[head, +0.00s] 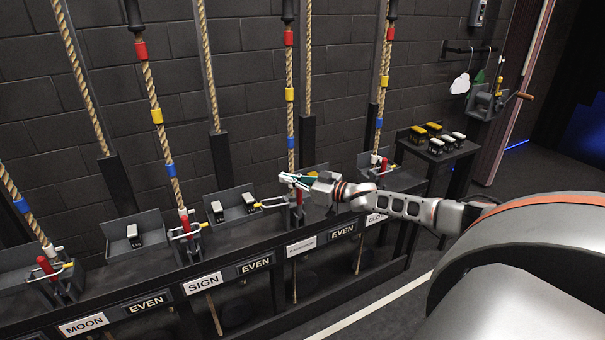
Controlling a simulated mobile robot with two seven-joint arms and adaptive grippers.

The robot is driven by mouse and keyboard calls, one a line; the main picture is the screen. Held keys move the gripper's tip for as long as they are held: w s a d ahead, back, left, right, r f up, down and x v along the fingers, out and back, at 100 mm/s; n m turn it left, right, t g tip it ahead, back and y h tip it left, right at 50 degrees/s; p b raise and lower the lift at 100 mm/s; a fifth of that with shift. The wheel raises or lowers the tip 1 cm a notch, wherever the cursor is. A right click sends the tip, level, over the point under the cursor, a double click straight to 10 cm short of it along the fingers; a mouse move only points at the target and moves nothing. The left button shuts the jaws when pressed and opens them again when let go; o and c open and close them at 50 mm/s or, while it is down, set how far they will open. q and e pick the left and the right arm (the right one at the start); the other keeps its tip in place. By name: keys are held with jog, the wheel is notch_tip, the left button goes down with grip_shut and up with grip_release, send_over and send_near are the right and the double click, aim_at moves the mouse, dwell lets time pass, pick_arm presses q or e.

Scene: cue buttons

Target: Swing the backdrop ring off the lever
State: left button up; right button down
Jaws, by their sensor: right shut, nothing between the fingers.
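A lever station stands at mid-picture above a white label (301,245) whose small lettering I cannot read clearly. Its red lever (299,196) is upright and partly hidden by my right gripper. A thin yellow ring (273,203) shows to the left of that lever; its right part is hidden, so I cannot tell whether it still goes around the lever. My right gripper (289,180) is shut and empty, at the top of this lever, reaching in from the right. Whether it touches the lever or ring is unclear. My left gripper is not in view.
Similar red levers with rings stand at the SIGN station (186,222) and the MOON station (45,266). Ropes with coloured bands rise behind the rail. A small table (462,152) with black, yellow and white blocks stands at right. Floor in front is clear.

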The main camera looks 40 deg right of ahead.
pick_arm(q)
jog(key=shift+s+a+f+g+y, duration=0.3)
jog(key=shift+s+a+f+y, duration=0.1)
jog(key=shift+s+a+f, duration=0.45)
pick_arm(e)
jog(key=s+a+r, duration=0.1)
jog(key=s+r, duration=0.5)
jog(key=s, duration=0.3)
jog(key=shift+a, duration=0.2)
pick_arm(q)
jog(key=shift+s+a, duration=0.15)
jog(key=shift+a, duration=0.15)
